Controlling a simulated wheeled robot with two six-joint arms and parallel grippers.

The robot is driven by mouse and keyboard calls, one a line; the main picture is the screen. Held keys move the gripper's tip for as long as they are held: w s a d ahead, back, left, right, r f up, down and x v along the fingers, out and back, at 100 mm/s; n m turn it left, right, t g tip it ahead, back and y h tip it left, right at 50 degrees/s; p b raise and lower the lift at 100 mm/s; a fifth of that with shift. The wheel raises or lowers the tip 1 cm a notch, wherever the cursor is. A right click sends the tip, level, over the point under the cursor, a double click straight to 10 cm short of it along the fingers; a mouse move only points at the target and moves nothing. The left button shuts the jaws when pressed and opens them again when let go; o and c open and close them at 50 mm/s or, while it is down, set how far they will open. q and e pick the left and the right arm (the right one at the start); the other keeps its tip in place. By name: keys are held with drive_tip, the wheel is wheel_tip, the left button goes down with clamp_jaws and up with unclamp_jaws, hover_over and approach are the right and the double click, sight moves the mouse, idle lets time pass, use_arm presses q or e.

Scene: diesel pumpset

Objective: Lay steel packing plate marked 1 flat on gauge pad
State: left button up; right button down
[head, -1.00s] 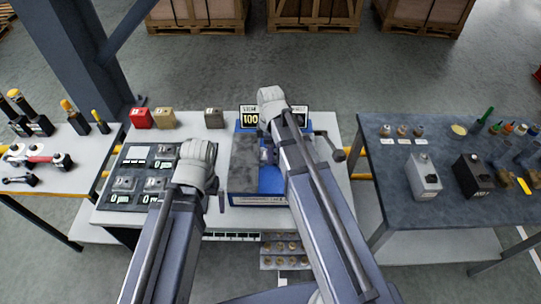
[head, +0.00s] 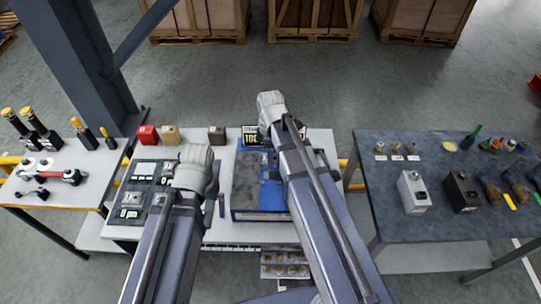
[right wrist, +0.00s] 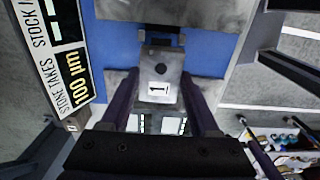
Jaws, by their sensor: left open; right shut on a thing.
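The steel plate marked 1 (right wrist: 160,68) shows in the right wrist view, grey with a dark round spot and a white label. My right gripper (right wrist: 160,88) is shut on it, one dark finger on each side, above the blue-and-grey machine (head: 262,216). In the head view my right arm hides this gripper and the plate. A dark panel (head: 137,180) with several pads and small readouts lies at the left of the middle table; I cannot tell which part is the gauge pad. My left gripper (head: 215,205), open, is beside this panel, mostly hidden by its wrist.
A sign reading 100 µm (right wrist: 85,80) stands by the machine. Red (head: 147,135), tan (head: 169,135) and dark (head: 216,136) blocks line the back of the middle table. Side tables hold bottles and tools (head: 62,177). A steel column (head: 85,70) rises at back left.

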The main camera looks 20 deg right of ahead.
wheel_tip(320, 180, up, 2)
drive_tip(key=shift+r+p, duration=0.1)
drive_tip(key=shift+p, duration=0.45)
use_arm(q)
drive_tip(key=shift+r, duration=0.95)
drive_tip(key=shift+f, duration=0.1)
use_arm(e)
drive_tip(key=shift+f, duration=0.25)
